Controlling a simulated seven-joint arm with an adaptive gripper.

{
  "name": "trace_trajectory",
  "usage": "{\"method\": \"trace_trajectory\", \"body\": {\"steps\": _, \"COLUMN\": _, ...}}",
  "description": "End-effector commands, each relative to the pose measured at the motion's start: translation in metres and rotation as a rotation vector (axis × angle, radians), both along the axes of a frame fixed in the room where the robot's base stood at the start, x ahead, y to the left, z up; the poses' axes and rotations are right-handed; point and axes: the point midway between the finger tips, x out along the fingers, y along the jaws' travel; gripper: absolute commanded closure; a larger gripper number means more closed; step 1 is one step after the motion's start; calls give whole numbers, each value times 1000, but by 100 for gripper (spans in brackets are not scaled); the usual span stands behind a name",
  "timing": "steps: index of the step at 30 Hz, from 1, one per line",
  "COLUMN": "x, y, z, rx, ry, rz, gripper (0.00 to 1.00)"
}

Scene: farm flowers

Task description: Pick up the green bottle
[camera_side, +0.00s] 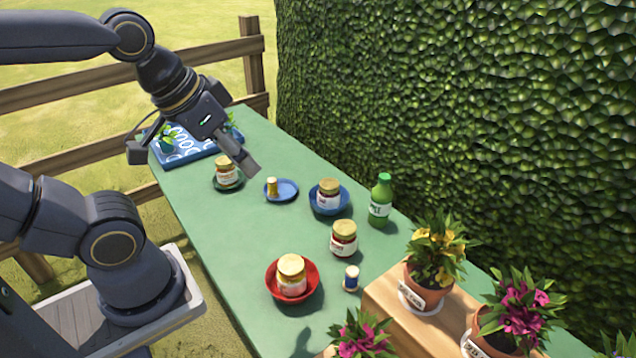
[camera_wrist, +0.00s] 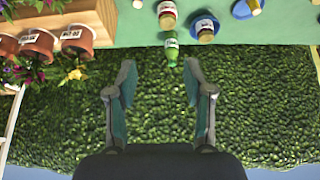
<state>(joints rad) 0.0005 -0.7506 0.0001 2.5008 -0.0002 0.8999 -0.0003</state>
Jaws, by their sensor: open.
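The green bottle (camera_side: 380,200) stands upright on the green table, near the hedge side, with a pale label. In the wrist view the bottle (camera_wrist: 171,54) shows upside down at the top centre, beyond the fingertips and roughly between their lines. My gripper (camera_side: 245,163) is up and to the left of the bottle in the side view, above the table and well apart from it. In the wrist view my gripper (camera_wrist: 166,80) has its two fingers spread with nothing between them.
A jar in a blue bowl (camera_side: 343,207) and a jar (camera_side: 343,238) stand near the bottle. A red bowl (camera_side: 311,296) holds another jar. Flower pots (camera_side: 427,290) stand on a wooden box (camera_side: 380,300). The hedge (camera_side: 460,100) rises behind the table.

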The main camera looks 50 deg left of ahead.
Motion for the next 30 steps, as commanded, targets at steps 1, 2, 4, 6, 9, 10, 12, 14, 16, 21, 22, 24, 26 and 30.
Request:
{"method": "trace_trajectory", "body": {"steps": 1, "x": 0, "y": 0, "z": 0, "rx": 0, "ry": 0, "rz": 0, "gripper": 48}}
{"method": "trace_trajectory", "body": {"steps": 2, "x": 0, "y": 0, "z": 0, "rx": 0, "ry": 0, "rz": 0, "gripper": 48}}
{"method": "trace_trajectory", "body": {"steps": 4, "x": 0, "y": 0, "z": 0, "rx": 0, "ry": 0, "rz": 0, "gripper": 48}}
{"method": "trace_trajectory", "body": {"steps": 6, "x": 0, "y": 0, "z": 0, "rx": 0, "ry": 0, "rz": 0, "gripper": 48}}
{"method": "trace_trajectory", "body": {"steps": 9, "x": 0, "y": 0, "z": 0, "rx": 0, "ry": 0, "rz": 0, "gripper": 48}}
{"method": "trace_trajectory", "body": {"steps": 10, "x": 0, "y": 0, "z": 0, "rx": 0, "ry": 0, "rz": 0, "gripper": 48}}
{"method": "trace_trajectory", "body": {"steps": 12, "x": 0, "y": 0, "z": 0, "rx": 0, "ry": 0, "rz": 0, "gripper": 48}}
{"method": "trace_trajectory", "body": {"steps": 14, "x": 0, "y": 0, "z": 0, "rx": 0, "ry": 0, "rz": 0, "gripper": 48}}
{"method": "trace_trajectory", "body": {"steps": 16, "x": 0, "y": 0, "z": 0, "rx": 0, "ry": 0, "rz": 0, "gripper": 42}}
{"method": "trace_trajectory", "body": {"steps": 21, "x": 0, "y": 0, "z": 0, "rx": 0, "ry": 0, "rz": 0, "gripper": 28}}
{"method": "trace_trajectory", "body": {"steps": 22, "x": 0, "y": 0, "z": 0, "rx": 0, "ry": 0, "rz": 0, "gripper": 28}}
{"method": "trace_trajectory", "body": {"steps": 24, "x": 0, "y": 0, "z": 0, "rx": 0, "ry": 0, "rz": 0, "gripper": 28}}
{"method": "trace_trajectory", "body": {"steps": 26, "x": 0, "y": 0, "z": 0, "rx": 0, "ry": 0, "rz": 0, "gripper": 28}}
{"method": "trace_trajectory", "body": {"steps": 30, "x": 2, "y": 0, "z": 1, "rx": -9, "ry": -9, "rz": 18, "gripper": 28}}
